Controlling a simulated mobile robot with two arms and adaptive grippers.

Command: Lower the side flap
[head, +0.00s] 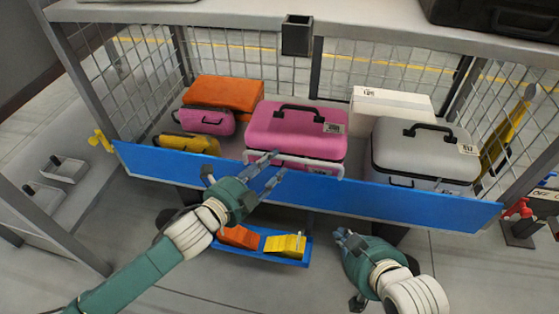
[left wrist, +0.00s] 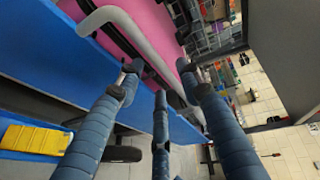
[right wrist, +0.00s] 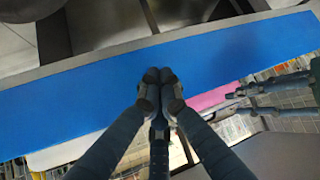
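The blue side flap (head: 400,198) stands up across the cage trolley's front, and it also shows in the right wrist view (right wrist: 70,105). A white bar handle (head: 290,160) is on its upper edge in the middle. My left gripper (head: 240,172) is at the flap beside the handle's left part, fingers spread. In the left wrist view its fingers (left wrist: 158,75) are apart near the handle (left wrist: 125,25); I cannot tell whether they touch it. My right gripper (head: 345,236) is below the flap, right of the middle. In the right wrist view its fingertips (right wrist: 160,76) are together and hold nothing visible.
Behind the flap are a pink case (head: 290,125), a grey case (head: 420,150), a white box (head: 395,102), an orange case (head: 222,93) and smaller cases. A yellow latch (head: 102,140) is at the flap's left end. A blue tray (head: 300,261) with orange and yellow pieces lies below.

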